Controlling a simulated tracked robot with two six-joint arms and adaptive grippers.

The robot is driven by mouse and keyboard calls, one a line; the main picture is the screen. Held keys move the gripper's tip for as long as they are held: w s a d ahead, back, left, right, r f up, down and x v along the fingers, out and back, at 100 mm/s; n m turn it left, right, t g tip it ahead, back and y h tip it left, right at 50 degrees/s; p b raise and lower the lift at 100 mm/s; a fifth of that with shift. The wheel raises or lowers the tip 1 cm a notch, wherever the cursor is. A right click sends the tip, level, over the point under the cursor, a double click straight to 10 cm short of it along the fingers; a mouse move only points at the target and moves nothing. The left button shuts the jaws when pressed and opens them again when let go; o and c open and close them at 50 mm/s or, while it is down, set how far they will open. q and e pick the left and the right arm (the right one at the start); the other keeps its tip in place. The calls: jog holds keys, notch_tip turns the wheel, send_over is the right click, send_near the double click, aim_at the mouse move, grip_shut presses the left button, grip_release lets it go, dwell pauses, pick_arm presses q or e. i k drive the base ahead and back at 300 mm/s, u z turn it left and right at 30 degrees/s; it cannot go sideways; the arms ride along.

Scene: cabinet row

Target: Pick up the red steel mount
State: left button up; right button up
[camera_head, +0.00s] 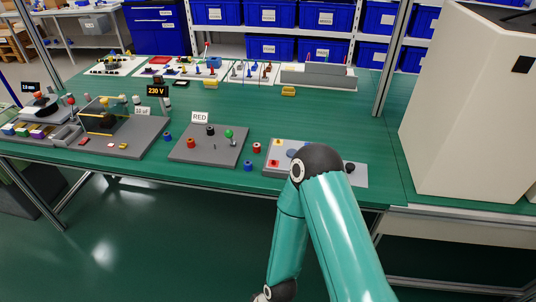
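A small red cylinder (256,148) stands on the green table just right of a grey board (178,153) with a "RED" sign (200,117). Another small red cylinder (191,146) stands on that board. I cannot tell which of them, if either, is the red steel mount. The board also carries a black-topped piece (210,130) and a green ball-topped post (229,133). One teal arm of mine rises from the bottom right and bends back down in front of the table; its gripper is out of view. My other arm and gripper do not show.
Blue cylinders (168,137) (248,165) stand near the "RED" board. A light grey plate (355,181) at the right is partly hidden by my arm. A large cream cabinet (460,110) stands at the right. The table's middle is mostly clear; trays of parts line its back.

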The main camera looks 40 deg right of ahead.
aim_at(256, 146)
jog(key=z, duration=0.45)
jog(key=i, duration=1)
